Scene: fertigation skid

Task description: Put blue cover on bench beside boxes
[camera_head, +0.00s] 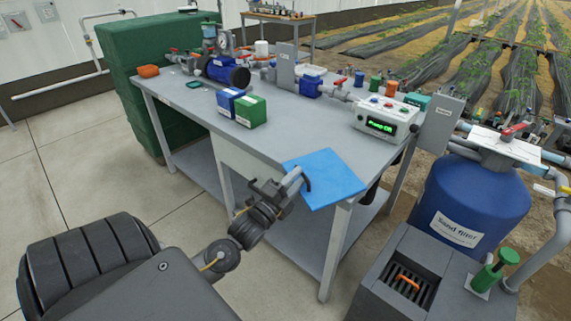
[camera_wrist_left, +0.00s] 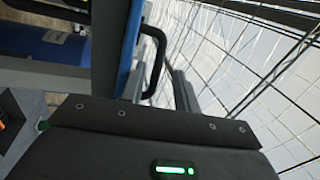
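The blue cover (camera_head: 330,180) is a flat square panel at the bench's near right corner, sticking out past the front edge. Whether it rests on the bench top or is held just above it, I cannot tell. Its black handle (camera_wrist_left: 162,48) is on the side facing my left gripper. My left gripper (camera_head: 291,186) is at the handle; in the wrist view its fingers (camera_wrist_left: 158,90) stand apart, with the handle bar between them. The blue box (camera_head: 229,103) and green box (camera_head: 251,112) stand together mid-bench. My right gripper is not in view.
The grey bench (camera_head: 285,140) has bare top between the boxes and the cover. A control box (camera_head: 385,118) with a green display stands at the right. A pump (camera_head: 228,72) and pipes line the back. A blue sand filter (camera_head: 470,200) stands to the right.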

